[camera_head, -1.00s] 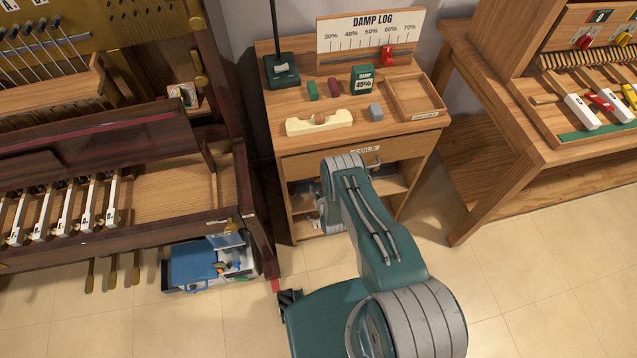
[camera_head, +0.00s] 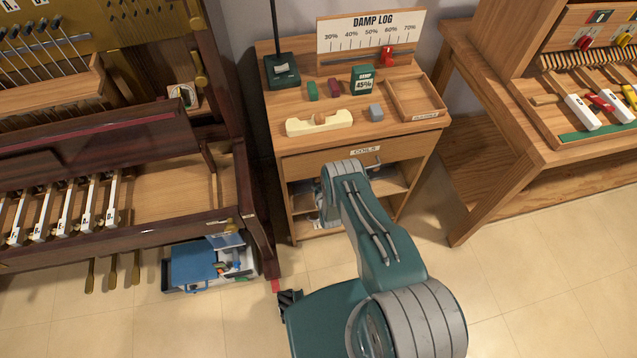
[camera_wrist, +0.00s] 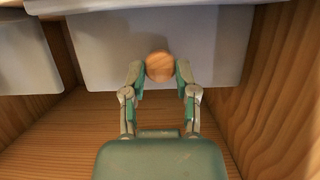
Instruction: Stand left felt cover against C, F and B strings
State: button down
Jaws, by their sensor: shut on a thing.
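In the wrist view my gripper (camera_wrist: 160,75) is shut on a round wooden knob (camera_wrist: 160,66). The knob sits in front of a pale grey panel (camera_wrist: 215,45), which may be a felt cover; I cannot tell for sure. Another grey panel (camera_wrist: 25,60) hangs at the left edge. In the head view my arm hides my gripper at the cabinet's open shelf. The piano's strings (camera_head: 40,45) stand at the upper left, with lettered labels above; I cannot make out all the letters.
The wooden cabinet (camera_head: 295,160) has a drawer labelled COILS (camera_head: 365,151). Its side walls (camera_wrist: 275,75) flank my gripper closely. A blue box (camera_head: 195,262) lies under the piano.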

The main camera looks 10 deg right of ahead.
jog(key=shift+r, duration=1.5)
jog(key=shift+s, duration=0.1)
